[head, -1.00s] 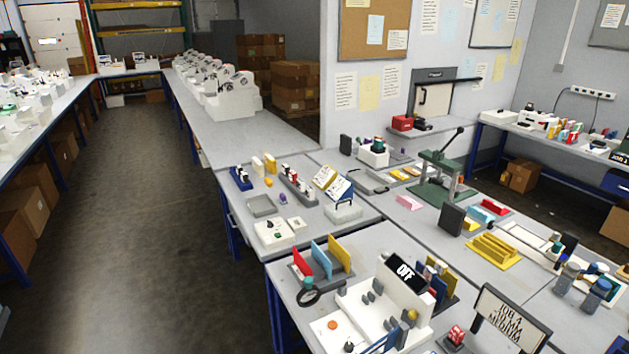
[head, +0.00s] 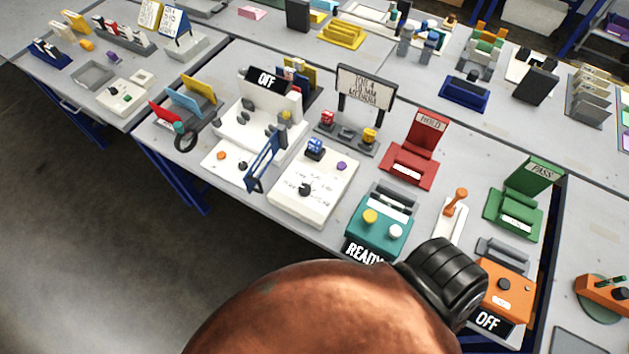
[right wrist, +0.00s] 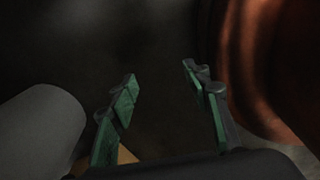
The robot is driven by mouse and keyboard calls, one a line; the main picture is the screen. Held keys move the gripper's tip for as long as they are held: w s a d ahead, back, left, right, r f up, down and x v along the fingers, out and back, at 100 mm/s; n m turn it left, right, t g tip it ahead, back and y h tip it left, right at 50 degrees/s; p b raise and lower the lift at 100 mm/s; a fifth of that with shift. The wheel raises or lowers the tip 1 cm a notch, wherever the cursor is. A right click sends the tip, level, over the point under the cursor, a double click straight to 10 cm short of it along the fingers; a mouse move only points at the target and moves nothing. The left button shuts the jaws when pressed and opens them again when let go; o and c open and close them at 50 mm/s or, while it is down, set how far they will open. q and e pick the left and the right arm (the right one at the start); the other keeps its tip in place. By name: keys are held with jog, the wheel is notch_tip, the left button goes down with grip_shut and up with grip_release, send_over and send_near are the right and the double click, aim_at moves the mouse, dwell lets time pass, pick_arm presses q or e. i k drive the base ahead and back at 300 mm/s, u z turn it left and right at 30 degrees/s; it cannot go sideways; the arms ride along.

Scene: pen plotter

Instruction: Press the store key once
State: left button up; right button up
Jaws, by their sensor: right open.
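No key labelled store can be read in these frames. A teal device (head: 378,229) reading READY has a yellow key (head: 370,216) and a white key (head: 396,231). An orange device (head: 508,290) reading OFF has a dark knob or key. A white machine (head: 257,135) with an OFF display has several grey keys. My right gripper (right wrist: 158,75) shows in the right wrist view, its green-padded fingers apart and empty over dark ground. Neither gripper shows in the head view, where my copper arm covers the bottom middle.
A white panel (head: 314,190) with a dark knob lies left of the teal device. A red HOLD stand (head: 409,171) and a green PASS stand (head: 516,207) rise behind. An orange-handled lever (head: 455,203) stands between the teal and orange devices. Open floor lies at lower left.

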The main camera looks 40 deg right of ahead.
aim_at(341, 165)
jog(key=z, duration=1.45)
